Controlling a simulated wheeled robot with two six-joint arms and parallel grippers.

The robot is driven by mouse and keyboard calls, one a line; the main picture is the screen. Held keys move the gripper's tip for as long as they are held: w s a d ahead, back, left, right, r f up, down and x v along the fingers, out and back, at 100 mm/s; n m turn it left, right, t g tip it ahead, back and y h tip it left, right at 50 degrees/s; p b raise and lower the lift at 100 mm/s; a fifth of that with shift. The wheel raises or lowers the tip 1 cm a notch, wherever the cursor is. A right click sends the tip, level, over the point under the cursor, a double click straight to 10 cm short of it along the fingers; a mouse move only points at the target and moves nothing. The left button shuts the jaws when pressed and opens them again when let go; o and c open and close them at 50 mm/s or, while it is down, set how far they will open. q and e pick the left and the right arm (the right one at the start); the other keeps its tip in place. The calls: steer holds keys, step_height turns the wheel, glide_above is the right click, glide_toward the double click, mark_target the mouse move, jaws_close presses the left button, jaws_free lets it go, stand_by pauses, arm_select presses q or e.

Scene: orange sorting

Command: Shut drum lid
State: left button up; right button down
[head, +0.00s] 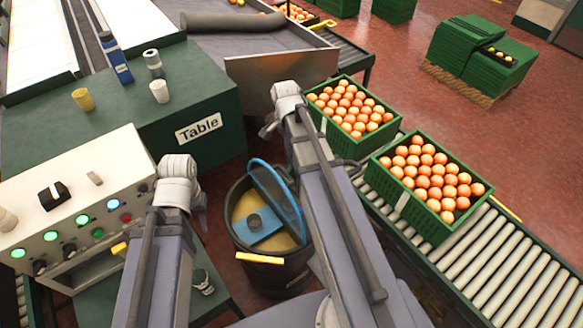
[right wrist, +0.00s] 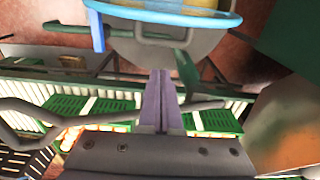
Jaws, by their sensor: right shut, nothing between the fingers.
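The dark drum (head: 270,270) stands on the floor between my arms, with yellowish contents and a blue piece (head: 258,228) inside. Its blue-rimmed lid (head: 262,170) is open, standing tilted up at the drum's right side, partly hidden by my right arm. A yellow strip (head: 265,258) shows at the drum's front. My left gripper (head: 203,212) hangs left of the drum, apart from it; its jaw gap is unclear. My right gripper (head: 266,130) is beyond the lid, near the metal chute. In the right wrist view it (right wrist: 160,100) is shut and empty, below a blue rim (right wrist: 165,17).
The green table (head: 180,105) with cups stands at the back left, and a control panel (head: 80,215) stands at the left. Orange-filled green crates (head: 398,128) sit on the roller conveyor (head: 490,265) at the right. The metal chute (head: 280,75) is behind.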

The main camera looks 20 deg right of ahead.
mark_target(281, 187)
step_height(281, 187, down, 10)
steer(key=b, duration=1)
steer(key=shift+d, duration=0.3)
steer(key=shift+w, duration=0.25)
